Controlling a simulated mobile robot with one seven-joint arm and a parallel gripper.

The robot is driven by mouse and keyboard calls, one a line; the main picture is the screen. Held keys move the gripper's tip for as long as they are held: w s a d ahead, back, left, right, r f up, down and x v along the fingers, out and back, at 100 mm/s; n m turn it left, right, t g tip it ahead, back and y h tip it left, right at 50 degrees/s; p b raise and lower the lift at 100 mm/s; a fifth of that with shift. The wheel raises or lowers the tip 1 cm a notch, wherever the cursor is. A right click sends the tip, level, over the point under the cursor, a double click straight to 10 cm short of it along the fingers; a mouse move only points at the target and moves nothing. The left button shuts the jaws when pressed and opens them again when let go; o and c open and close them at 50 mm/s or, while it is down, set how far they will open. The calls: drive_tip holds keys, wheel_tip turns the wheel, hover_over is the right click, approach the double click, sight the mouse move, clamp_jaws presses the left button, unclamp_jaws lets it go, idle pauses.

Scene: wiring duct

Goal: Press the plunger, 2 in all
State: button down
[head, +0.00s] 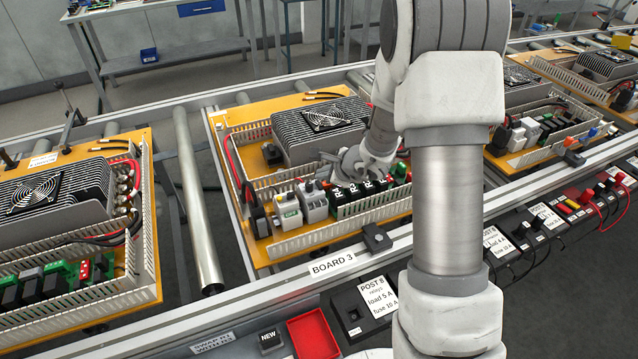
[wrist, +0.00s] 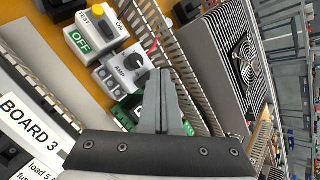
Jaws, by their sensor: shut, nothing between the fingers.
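In the head view, my gripper (head: 328,176) is partly hidden among the modules.
Slotted white duct walls (head: 330,230) run along the modules. A large finned unit with a fan (head: 318,128) stands behind them. Black relays (head: 348,200) lie to the right. A red tray (head: 312,334) and a NEW box (head: 270,341) are at the front.

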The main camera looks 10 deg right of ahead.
drive_tip(key=shift+f, duration=0.15)
idle(0.7)
drive_tip(key=shift+f+b, duration=0.3)
drive_tip(key=shift+b, duration=0.5)
drive_tip(key=shift+f+b, duration=0.55)
drive_tip(key=shift+b, duration=0.15)
idle(0.4)
drive_tip(key=shift+r, duration=0.15)
drive_tip(key=shift+r+p, duration=0.55)
drive_tip(key=shift+r, duration=0.3)
drive_tip(key=shift+r+p, duration=1.75)
drive_tip(key=shift+r, duration=0.8)
drive_tip(key=shift+d+r, duration=0.1)
drive_tip(key=shift+d, duration=0.1)
idle(0.7)
